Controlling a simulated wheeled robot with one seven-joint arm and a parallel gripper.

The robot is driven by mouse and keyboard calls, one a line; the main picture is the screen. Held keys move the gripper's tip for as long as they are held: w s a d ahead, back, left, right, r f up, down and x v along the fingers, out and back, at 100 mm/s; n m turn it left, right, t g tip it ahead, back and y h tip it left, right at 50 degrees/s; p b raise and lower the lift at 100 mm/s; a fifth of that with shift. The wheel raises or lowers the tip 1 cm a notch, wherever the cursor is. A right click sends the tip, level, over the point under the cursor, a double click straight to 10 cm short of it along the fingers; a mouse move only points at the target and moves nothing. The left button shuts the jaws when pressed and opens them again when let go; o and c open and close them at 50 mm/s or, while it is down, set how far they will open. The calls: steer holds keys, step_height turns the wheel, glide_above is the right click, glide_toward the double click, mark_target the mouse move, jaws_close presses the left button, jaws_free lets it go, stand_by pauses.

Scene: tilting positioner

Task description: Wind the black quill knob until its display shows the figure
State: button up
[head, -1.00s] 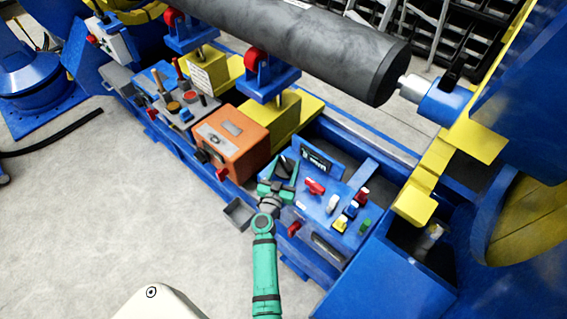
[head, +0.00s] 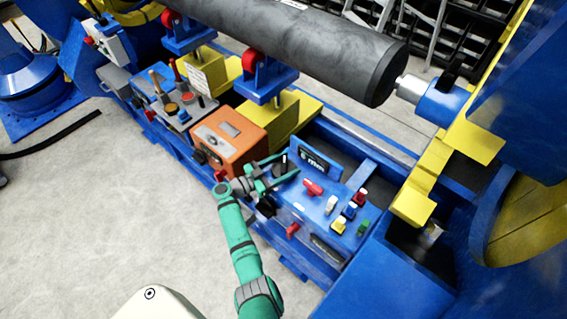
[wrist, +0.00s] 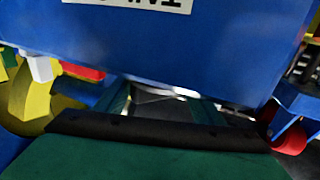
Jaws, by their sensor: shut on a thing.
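The black quill knob (head: 281,168) stands on the top left of the blue control panel (head: 320,222) in the head view. My green gripper (head: 287,164) is shut on it from the left, with one finger on each side. The fingers partly hide the knob. The dark display (head: 313,160) beside the knob shows a small figure followed by "mm"; the digit is too small to read surely. In the wrist view my green fingers (wrist: 163,103) reach under a blue face, and the knob is mostly hidden there.
The panel also carries a red handle (head: 312,187), a white switch (head: 331,204) and a green button (head: 363,228). An orange box (head: 230,140) stands close to the left of my gripper. A large dark cylinder (head: 300,40) lies above.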

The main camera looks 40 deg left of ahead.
steer(key=shift+s+a+r+m+h, duration=0.1)
steer(key=shift+s+a+m+h, duration=0.15)
steer(key=shift+a, duration=0.15)
steer(key=shift+s+a+m+h, duration=0.15)
steer(key=shift+a+h, duration=0.1)
steer(key=shift+a, duration=0.15)
steer(key=shift+o, duration=0.3)
steer(key=shift+w+d+m+g+h, duration=0.15)
steer(key=shift+d+m+g+h, duration=0.15)
steer(key=shift+m+g+h, duration=0.3)
steer(key=shift+d+h, duration=0.35)
steer(key=shift+h, duration=0.05)
steer(key=o, duration=0.7)
steer(key=shift+s+a, duration=0.1)
steer(key=shift+s, duration=0.15)
steer(key=shift+w, duration=0.1)
steer(key=shift+a, duration=0.15)
steer(key=v, duration=1.1)
